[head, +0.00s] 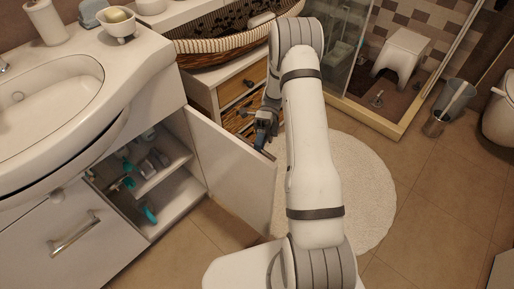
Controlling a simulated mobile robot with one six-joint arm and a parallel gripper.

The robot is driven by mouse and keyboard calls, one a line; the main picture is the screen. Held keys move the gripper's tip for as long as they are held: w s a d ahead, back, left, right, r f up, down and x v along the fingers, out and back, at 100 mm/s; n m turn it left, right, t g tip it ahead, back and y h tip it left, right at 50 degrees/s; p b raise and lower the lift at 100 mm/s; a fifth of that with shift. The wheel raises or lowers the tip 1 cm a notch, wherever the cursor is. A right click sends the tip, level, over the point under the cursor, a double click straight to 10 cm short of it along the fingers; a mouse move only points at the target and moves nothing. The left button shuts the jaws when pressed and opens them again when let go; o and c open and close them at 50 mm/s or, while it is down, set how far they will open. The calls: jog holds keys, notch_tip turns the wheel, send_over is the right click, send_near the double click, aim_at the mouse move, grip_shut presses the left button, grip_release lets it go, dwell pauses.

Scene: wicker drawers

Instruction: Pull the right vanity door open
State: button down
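The white vanity (150,85) stands at the left with its sink on top. Its right door (230,172) is swung well open, showing its inner face and the shelves inside. My gripper (264,147) is at the upper part of the door's free edge, on the far side from the sink. The door's outer face and its handle are hidden from this view. The fingers are small and partly hidden, so I cannot tell whether they are shut on the handle. The left vanity door (60,240) is shut, with a metal bar handle (74,232).
Bottles and teal items (128,182) lie on the vanity shelves. A drawer cabinet (232,88) with a wicker basket (225,45) stands behind the door. A round white rug (365,190) covers the floor right of the door. A bin (455,95) stands far right.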

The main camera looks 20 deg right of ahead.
jog(key=shift+w, duration=0.25)
jog(key=c, duration=1.4)
grip_release()
jog(key=shift+d, duration=0.15)
jog(key=shift+o, duration=0.2)
jog(key=p+v, duration=0.2)
jog(key=v, duration=0.6)
jog(key=shift+p, duration=0.4)
jog(key=shift+s, duration=0.1)
